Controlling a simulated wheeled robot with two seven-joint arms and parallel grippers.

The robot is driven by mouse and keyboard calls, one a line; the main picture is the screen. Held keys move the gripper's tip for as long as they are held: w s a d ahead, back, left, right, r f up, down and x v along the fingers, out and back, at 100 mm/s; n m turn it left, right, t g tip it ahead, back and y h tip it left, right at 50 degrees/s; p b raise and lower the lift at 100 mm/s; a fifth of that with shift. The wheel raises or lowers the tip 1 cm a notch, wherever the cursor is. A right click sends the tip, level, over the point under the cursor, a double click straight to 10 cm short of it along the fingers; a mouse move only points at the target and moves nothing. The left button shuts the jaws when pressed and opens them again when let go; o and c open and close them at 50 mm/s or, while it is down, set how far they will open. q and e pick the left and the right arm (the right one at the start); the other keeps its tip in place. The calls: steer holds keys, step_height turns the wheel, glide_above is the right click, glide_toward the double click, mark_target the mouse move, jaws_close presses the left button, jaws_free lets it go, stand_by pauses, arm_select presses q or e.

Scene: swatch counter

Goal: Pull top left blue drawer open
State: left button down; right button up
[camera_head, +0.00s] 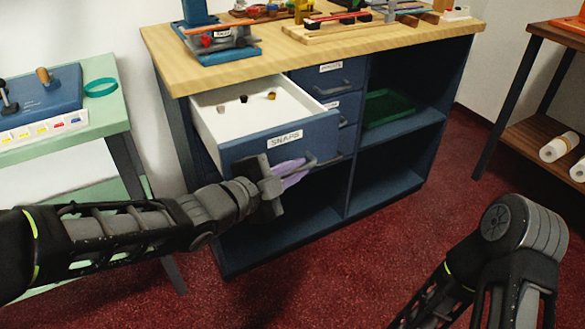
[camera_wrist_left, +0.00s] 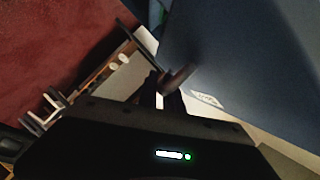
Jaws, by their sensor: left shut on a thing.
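The top left blue drawer (camera_head: 280,143) stands pulled well out of the counter. Its front has a label that reads "SNAPS" and a bar handle (camera_head: 322,163). A few small dark and brownish pieces (camera_head: 244,98) lie on its white floor. My left gripper (camera_head: 290,174) is at the drawer front and shut on the handle. In the left wrist view the handle (camera_wrist_left: 180,78) runs between the fingers, with the blue drawer front (camera_wrist_left: 240,60) beside it. My right arm shows at the lower right, but its gripper is out of view.
The wooden counter top (camera_head: 290,52) carries tools and a blue press (camera_head: 215,38). More blue drawers (camera_head: 330,78) and open shelves lie to the right, with a green tray (camera_head: 388,108). A mint green table (camera_head: 60,145) stands left. Red floor (camera_head: 330,265) is clear in front.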

arm_select(q)
steer(key=c, duration=1.8)
jaws_free()
